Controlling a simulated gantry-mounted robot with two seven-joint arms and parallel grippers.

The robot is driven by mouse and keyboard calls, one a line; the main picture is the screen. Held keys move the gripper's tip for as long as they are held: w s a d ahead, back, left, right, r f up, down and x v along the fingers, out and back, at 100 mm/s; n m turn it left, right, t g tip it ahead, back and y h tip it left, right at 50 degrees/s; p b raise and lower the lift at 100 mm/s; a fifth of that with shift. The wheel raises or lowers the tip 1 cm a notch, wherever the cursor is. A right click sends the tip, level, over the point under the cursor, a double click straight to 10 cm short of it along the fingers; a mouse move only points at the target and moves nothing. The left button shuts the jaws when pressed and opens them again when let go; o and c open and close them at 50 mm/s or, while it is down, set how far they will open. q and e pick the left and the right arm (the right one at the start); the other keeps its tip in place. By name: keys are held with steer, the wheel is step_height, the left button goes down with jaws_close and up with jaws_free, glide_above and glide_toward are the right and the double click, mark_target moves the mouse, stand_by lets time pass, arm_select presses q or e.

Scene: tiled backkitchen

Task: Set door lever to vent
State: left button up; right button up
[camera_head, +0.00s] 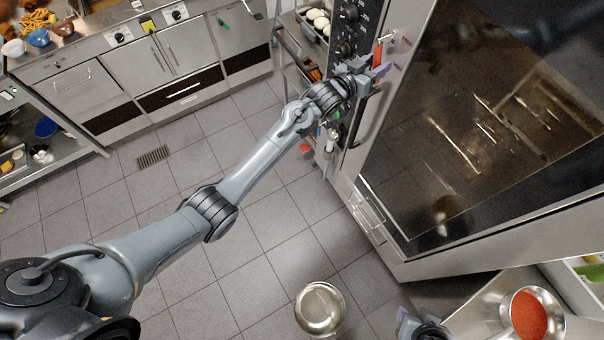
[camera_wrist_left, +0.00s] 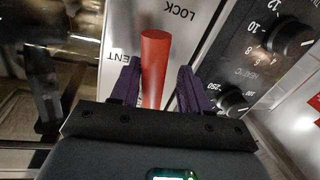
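The red door lever (camera_head: 378,54) is on the metal strip beside the oven door's glass. In the left wrist view the red lever (camera_wrist_left: 154,68) stands between the two purple fingers of my left gripper (camera_wrist_left: 158,85). The fingers are apart, with the left one close to the lever and a small gap on the right. LOCK is printed at the lever's upper right; a label ending in ENT is at its left, partly hidden. In the head view my left gripper (camera_head: 369,77) is at the lever. My right gripper (camera_head: 408,322) shows only partly at the bottom edge.
The oven door (camera_head: 480,120) with dark glass fills the right. Black control knobs (camera_head: 348,14) are left of the lever. A tray of white round items (camera_head: 318,20) stands behind. A metal pot (camera_head: 320,308) is at the bottom. The tiled floor in the middle is clear.

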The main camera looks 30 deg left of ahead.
arm_select(q)
steer(key=s+a+m+b, duration=0.2)
steer(key=s+a, duration=0.2)
steer(key=s, duration=0.6)
steer(key=s+d+f+n+g+p, duration=0.1)
steer(key=s+f+g+p, duration=0.1)
steer(key=s+f+p, duration=0.5)
steer(key=s+f+n+g+y+p, duration=0.2)
steer(key=s+p, duration=0.3)
steer(key=s, duration=1)
steer(key=shift+s+a+f+g+y, duration=0.15)
steer(key=shift+a+g+y, duration=0.15)
steer(key=shift+g, duration=0.6)
arm_select(e)
step_height(320, 180, up, 9)
steer(key=shift+f, duration=0.2)
